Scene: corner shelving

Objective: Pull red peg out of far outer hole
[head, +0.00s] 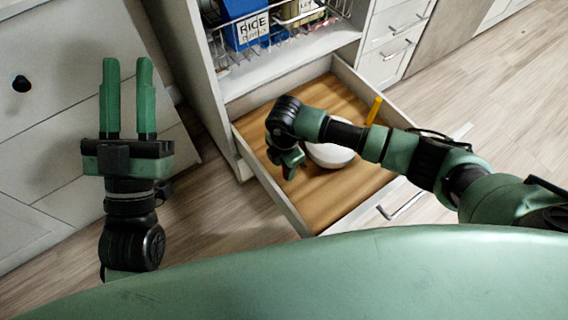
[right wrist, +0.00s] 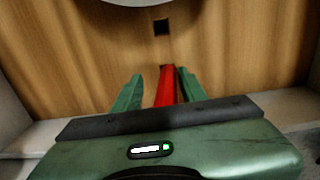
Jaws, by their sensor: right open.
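The red peg (right wrist: 167,84) shows in the right wrist view, between the two fingers of my right gripper (right wrist: 160,76). The fingers are apart; the peg is close to the right finger, and I cannot tell whether they touch. The peg's foot and its hole are not clear. A dark, empty-looking square hole (right wrist: 161,27) is in the wooden board (right wrist: 70,60) beyond the peg. In the head view my right gripper (head: 289,165) points down into the open drawer and the red peg is not visible. My left gripper (head: 128,65) is open and empty, away at the left.
A white round dish (head: 332,156) sits in the drawer beside my right gripper. A yellow peg (head: 374,110) stands near the drawer's right side. Drawer walls (head: 270,182) surround the board. A wire basket with a blue rice box (head: 243,25) is above.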

